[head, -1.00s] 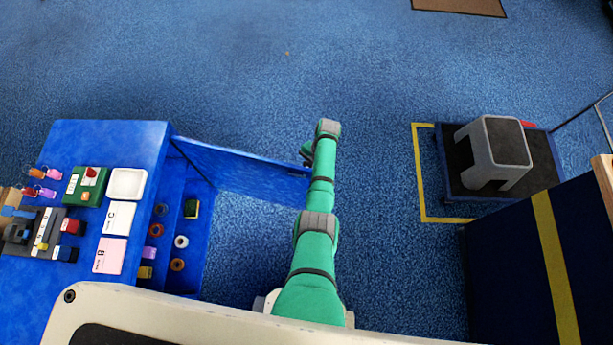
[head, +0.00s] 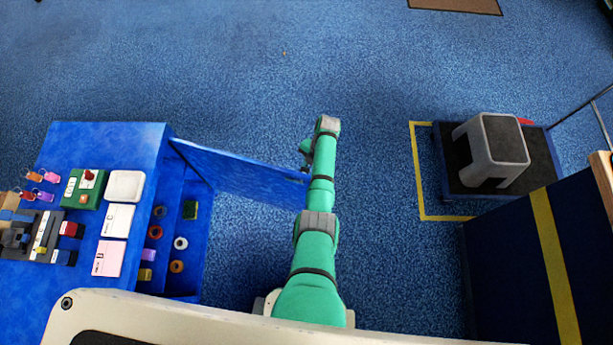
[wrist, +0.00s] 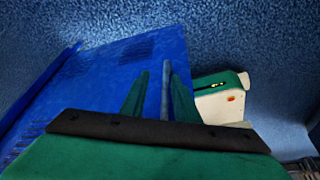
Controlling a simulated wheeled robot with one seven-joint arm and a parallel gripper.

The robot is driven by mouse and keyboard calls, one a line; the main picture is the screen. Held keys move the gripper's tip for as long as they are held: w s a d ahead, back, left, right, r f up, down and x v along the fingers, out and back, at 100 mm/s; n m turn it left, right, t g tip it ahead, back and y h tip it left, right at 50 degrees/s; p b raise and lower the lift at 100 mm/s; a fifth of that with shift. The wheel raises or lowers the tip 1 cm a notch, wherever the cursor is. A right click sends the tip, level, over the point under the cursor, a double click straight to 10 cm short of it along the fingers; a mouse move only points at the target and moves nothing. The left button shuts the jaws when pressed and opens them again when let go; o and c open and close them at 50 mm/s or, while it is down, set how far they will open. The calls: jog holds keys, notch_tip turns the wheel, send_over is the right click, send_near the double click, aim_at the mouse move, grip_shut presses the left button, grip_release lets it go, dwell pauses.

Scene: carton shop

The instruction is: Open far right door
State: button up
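A blue cabinet (head: 110,150) stands at left, and its far right door (head: 240,172) is swung well out to the right, with the shelves behind it exposed. The door's blue face (wrist: 95,85) fills the left and middle of the wrist view. My gripper (head: 305,160) is at the door's free outer edge, partly hidden by my green arm. In the wrist view my gripper (wrist: 160,85) has its two green fingers apart, with a grey upright bar (wrist: 166,95), which looks like the door handle, between them. A gap shows left of the bar; contact on the right is unclear.
The cabinet shelves hold several tape rolls (head: 181,243). Its top carries a white tray (head: 125,185), cards and small items. A grey stool (head: 497,150) stands on a dark platform trolley (head: 545,165) at right. A dark blue unit (head: 500,260) is at lower right. Blue floor beyond the door is clear.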

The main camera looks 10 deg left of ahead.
jog(key=v, duration=0.9)
jog(key=shift+r, duration=0.2)
